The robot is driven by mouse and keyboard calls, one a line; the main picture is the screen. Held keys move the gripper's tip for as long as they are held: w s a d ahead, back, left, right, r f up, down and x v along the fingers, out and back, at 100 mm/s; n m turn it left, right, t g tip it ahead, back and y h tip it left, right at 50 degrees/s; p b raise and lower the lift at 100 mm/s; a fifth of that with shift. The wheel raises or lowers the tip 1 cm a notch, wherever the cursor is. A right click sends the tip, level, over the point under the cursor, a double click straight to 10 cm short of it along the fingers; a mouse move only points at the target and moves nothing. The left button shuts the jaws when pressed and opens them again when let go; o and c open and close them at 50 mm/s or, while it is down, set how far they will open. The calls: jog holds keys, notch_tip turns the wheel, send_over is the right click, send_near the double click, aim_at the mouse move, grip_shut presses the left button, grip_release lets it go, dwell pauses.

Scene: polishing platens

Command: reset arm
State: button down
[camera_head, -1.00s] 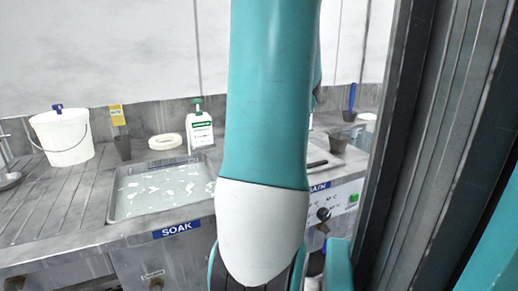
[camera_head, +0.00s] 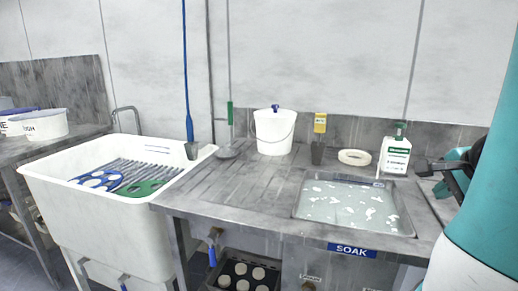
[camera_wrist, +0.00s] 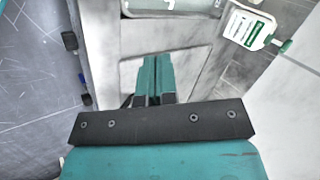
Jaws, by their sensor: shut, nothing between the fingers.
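My gripper shows in the wrist view (camera_wrist: 158,75), its two teal fingers side by side and shut with nothing between them. It points toward the grey metal bench around the soak sink. In the head view, part of my teal and white arm fills the right edge, and a dark and teal part of it (camera_head: 455,170) reaches in near the white bottle. Whether that part is the gripper itself, I cannot tell.
The soak sink (camera_head: 318,217) holds cloudy water with white flecks. A white bottle (camera_head: 395,157), a white ring (camera_head: 354,157) and a lidded white bucket (camera_head: 274,132) stand behind. A deep white tub (camera_head: 75,215) with blue and green discs is at left.

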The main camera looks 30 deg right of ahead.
jog(key=w+a+r+n+y+p, duration=0.25)
jog(key=w+a+n, duration=0.4)
jog(key=a, duration=0.35)
jog(key=w+a+r+n+y+p, duration=0.15)
jog(key=w+a+n+y, duration=0.25)
jog(key=w+a+n, duration=0.5)
jog(key=s+a+r+n+g+p, duration=0.1)
jog(key=s+a+n, duration=0.3)
jog(key=a, duration=0.4)
jog(key=s+a+r+n+g+y+p, duration=0.1)
jog(key=s+a+r+n+g, duration=0.1)
jog(key=a, duration=0.5)
jog(key=s+a+r+n+g+p, duration=0.1)
jog(key=s+a+n+g+p, duration=0.1)
jog(key=s+a+n, duration=0.3)
jog(key=a+n+g, duration=0.1)
jog(key=a+n, duration=0.2)
jog(key=shift+s+a+r+n, duration=0.25)
jog(key=shift+s+a+n, duration=0.05)
jog(key=shift+s+n, duration=0.1)
jog(key=shift+d+y, duration=0.1)
jog(key=shift+y, duration=0.15)
